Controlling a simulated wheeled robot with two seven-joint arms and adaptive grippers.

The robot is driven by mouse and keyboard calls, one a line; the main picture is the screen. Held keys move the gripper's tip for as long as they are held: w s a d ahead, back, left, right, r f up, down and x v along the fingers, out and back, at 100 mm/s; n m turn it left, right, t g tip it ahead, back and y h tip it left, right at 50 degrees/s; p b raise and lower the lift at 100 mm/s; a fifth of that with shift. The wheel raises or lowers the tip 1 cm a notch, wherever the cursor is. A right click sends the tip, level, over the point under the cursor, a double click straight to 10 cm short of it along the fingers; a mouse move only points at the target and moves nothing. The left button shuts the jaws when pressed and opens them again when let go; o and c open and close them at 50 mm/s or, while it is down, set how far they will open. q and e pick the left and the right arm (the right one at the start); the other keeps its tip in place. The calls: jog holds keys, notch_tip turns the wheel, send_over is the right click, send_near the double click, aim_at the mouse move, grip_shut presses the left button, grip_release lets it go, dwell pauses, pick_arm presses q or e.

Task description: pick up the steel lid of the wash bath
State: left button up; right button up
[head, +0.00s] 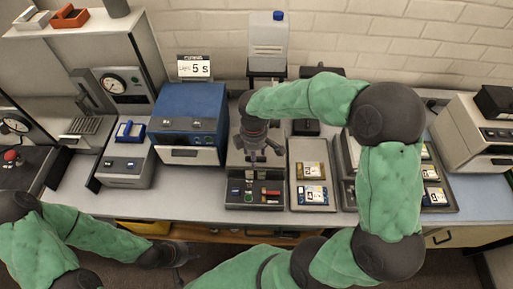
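I cannot single out the steel lid or the wash bath with certainty. A blue box (189,105) with two knobs and a pale front panel stands left of centre, in front of a "5 s" sign (195,67). My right gripper (264,155) points down over a grey bench unit (255,198), right of the blue box. Its fingers are spread and nothing shows between them. My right wrist and gripper cover the part of the bench behind them. My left gripper (181,260) is low, in front of the bench edge. It is dark against the floor and its fingers are unclear.
A small grey device (125,167) with a blue piece on top stands left of the blue box. A tray (309,204) with labelled packs lies right of the bench unit. A white bottle (268,43) stands behind. My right arm hides part of another tray (440,207).

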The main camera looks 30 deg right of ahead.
jog(key=shift+f, duration=0.5)
grip_shut()
jog(key=shift+r, duration=0.1)
